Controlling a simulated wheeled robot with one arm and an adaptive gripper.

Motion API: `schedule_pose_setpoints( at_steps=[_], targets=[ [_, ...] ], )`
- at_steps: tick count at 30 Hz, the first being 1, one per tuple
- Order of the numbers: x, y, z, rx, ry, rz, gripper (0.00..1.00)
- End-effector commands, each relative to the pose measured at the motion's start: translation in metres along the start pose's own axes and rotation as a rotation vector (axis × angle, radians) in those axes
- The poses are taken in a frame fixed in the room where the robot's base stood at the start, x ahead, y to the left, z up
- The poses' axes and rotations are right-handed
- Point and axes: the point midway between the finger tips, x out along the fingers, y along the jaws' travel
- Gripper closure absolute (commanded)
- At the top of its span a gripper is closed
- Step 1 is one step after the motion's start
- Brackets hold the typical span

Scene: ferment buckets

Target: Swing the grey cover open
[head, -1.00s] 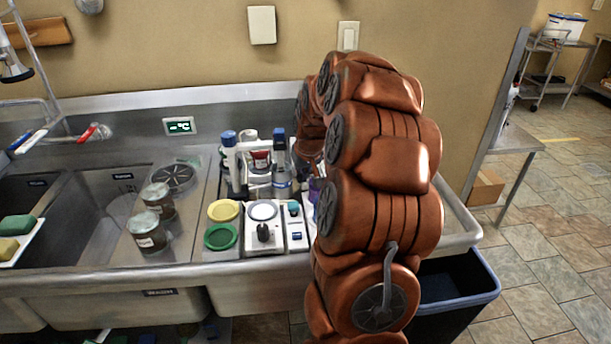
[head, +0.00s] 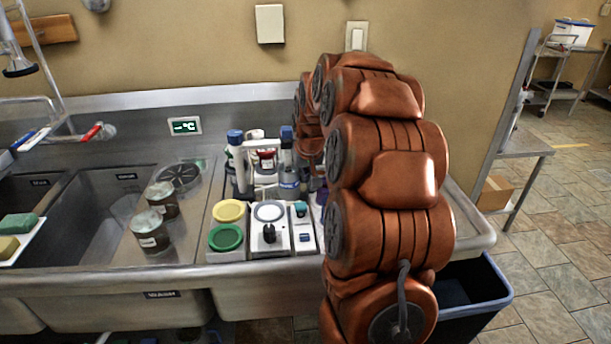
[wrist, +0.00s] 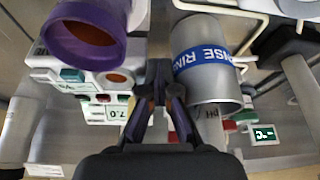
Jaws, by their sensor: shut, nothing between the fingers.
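In the wrist view my gripper (wrist: 160,95) is shut and empty, its dark fingers together at the lower centre. A grey cylinder with a blue lettered band (wrist: 195,65) is close to the right of the fingers; whether they touch it I cannot tell. A purple-rimmed cup (wrist: 85,35) is at upper left. In the head view my arm hides the gripper. A white device with a pale grey round top and dark knob (head: 269,235) stands on the counter. I cannot tell for certain which part is the grey cover.
Green (head: 226,237) and yellow (head: 229,210) round pieces are beside the device. Several bottles (head: 262,160) crowd behind it. Two labelled jars (head: 150,230) stand by the sink basin (head: 90,210). A blue-rimmed bin (head: 465,285) is below right.

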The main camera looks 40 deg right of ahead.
Motion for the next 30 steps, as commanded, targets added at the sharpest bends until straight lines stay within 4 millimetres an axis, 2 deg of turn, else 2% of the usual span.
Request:
schedule_pose_setpoints(
  at_steps=[10,17,23,30],
  targets=[
    [-0.001,0.014,0.004,0.006,0.001,-0.002,1.00],
    [-0.008,0.015,0.003,0.005,0.002,0.000,1.00],
    [-0.029,0.011,0.001,0.003,0.003,-0.001,1.00],
    [-0.071,0.005,-0.004,0.001,0.005,-0.003,1.00]
  ],
)
